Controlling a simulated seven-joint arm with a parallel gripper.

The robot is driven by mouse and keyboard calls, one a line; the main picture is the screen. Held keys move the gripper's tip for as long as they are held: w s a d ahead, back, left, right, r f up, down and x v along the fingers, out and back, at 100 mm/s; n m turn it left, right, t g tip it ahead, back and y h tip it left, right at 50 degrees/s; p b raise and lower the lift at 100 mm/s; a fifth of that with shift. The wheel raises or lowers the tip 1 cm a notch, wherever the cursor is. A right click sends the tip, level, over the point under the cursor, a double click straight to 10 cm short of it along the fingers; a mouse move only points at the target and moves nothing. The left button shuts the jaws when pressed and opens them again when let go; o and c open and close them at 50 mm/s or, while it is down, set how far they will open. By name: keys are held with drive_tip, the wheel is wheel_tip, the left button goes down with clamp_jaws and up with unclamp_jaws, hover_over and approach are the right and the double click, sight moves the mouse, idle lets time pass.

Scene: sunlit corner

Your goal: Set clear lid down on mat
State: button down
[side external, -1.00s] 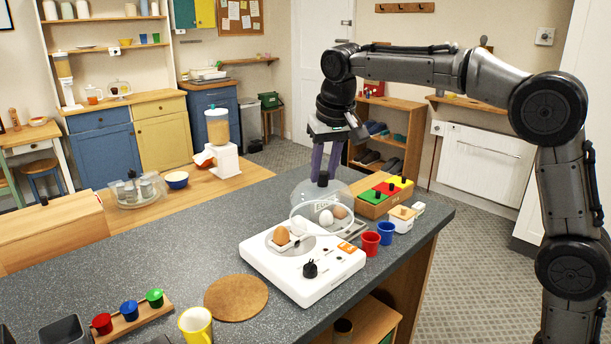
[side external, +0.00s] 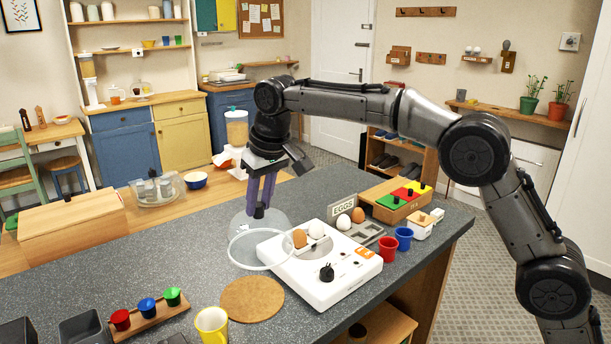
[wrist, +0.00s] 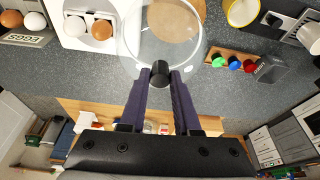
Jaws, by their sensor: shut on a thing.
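The clear lid (side external: 242,222) is a see-through dome with a pale rim and a black knob. My gripper (side external: 260,206) is shut on the knob and points down. The lid hangs tilted beside the white egg cooker (side external: 330,289), its rim overlapping the cooker's left edge in the side view. The round brown mat (side external: 252,299) lies bare on the counter, nearer the camera than the lid. In the wrist view, the lid (wrist: 135,38) is in my gripper (wrist: 160,78), and the mat (wrist: 176,16) shows partly through it.
A brown and a white egg (side external: 317,229) sit on the cooker. An egg tray (side external: 368,231), a red cup (side external: 388,249) and a blue cup (side external: 404,238) stand right of it. A yellow mug (side external: 212,325) and a cup rack (side external: 150,315) are near the mat.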

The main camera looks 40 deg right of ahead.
sight(246, 223)
drive_tip(key=shift+n, duration=0.3)
drive_tip(key=a+f, duration=0.3)
drive_tip(key=shift+a, duration=0.25)
wheel_tip(246, 223, down, 8)
drive_tip(key=shift+r, duration=0.2)
drive_tip(key=shift+f, duration=0.5)
idle(1.7)
drive_tip(key=shift+c, duration=0.3)
unclamp_jaws()
drive_tip(key=shift+d, duration=0.1)
drive_tip(key=shift+r, duration=4)
